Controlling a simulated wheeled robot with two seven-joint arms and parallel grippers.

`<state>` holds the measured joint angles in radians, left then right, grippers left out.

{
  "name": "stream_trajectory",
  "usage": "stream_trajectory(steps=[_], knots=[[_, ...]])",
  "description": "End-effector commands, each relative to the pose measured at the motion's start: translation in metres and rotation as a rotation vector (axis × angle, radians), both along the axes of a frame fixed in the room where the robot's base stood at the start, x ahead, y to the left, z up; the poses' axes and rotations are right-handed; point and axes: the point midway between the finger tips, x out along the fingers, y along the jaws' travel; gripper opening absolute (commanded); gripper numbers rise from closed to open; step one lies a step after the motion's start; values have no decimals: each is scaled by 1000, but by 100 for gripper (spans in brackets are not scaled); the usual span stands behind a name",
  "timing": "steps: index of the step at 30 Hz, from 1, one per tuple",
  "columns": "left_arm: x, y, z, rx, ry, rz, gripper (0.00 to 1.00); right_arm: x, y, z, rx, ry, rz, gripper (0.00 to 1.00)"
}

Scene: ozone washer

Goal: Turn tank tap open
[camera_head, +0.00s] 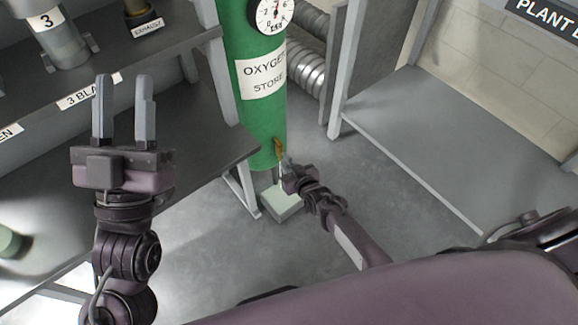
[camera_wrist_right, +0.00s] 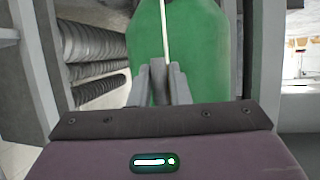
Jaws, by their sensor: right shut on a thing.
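The green tank (camera_head: 262,120) labelled "OXYGEN STORE" stands upright at the centre of the head view. Its brass-coloured tap (camera_head: 279,148) is low on the front. My right gripper (camera_head: 284,162) is at the tap, its fingers shut on it; the fingers hide part of it. My left gripper (camera_head: 123,88) is open and empty, fingers up, at the left.
A round gauge (camera_head: 272,14) is on the tank above the label. A pale block (camera_head: 281,203) is on the floor below the tap. A dark shelf (camera_head: 190,140) is at left, a grey bench (camera_head: 440,130) at right. Ribbed ducts (camera_head: 305,70) run behind the tank.

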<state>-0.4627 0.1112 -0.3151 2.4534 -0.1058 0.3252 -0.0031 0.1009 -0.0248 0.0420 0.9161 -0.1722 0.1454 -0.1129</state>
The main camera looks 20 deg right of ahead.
Motion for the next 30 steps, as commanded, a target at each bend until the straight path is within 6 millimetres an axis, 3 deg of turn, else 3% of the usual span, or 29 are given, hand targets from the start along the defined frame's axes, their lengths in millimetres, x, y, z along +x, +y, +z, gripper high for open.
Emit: stream_trajectory(steps=[3, 4, 9, 20, 30], knots=[[0, 0, 0, 0, -1, 0, 36, 0, 1, 0, 2, 2, 1, 0], [0, 0, 0, 0, -1, 0, 36, 0, 1, 0, 2, 1, 1, 19], [0, 0, 0, -1, -2, 1, 36, 0, 1, 0, 1, 1, 1, 38], [1, 0, 0, 3, 7, 0, 36, -2, 0, 1, 0, 0, 0, 38], [27, -15, -67, 134, 334, -8, 36, -18, -2, 9, 0, 1, 0, 38]])
